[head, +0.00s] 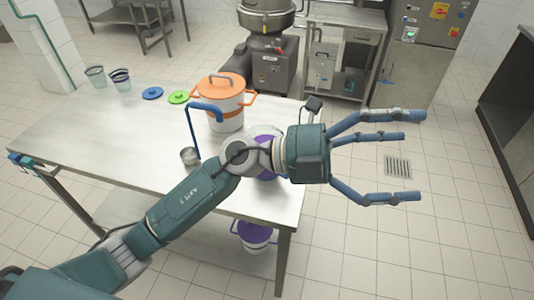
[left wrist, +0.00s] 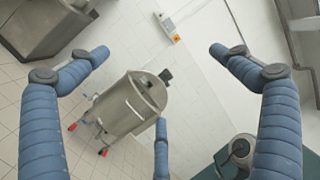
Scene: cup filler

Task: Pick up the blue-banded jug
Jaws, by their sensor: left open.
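The blue-banded jug (head: 121,80) stands upright at the far left end of the steel table, with a dark blue band near its top. A similar pale jug (head: 95,77) stands just left of it. My left gripper (head: 405,155) is open and empty, its fingers spread, out past the table's right edge and far from the jugs. In the left wrist view the spread fingers (left wrist: 160,115) frame only floor and equipment, with no jug between them. My right gripper is not in view.
An orange-lidded pot (head: 223,110), a blue lid (head: 152,94) and a green lid (head: 178,97) are on the table (head: 80,130). A blue-handled ladle (head: 193,135) stands near my arm. My arm partly hides a purple item (head: 268,172). The table's front left is clear.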

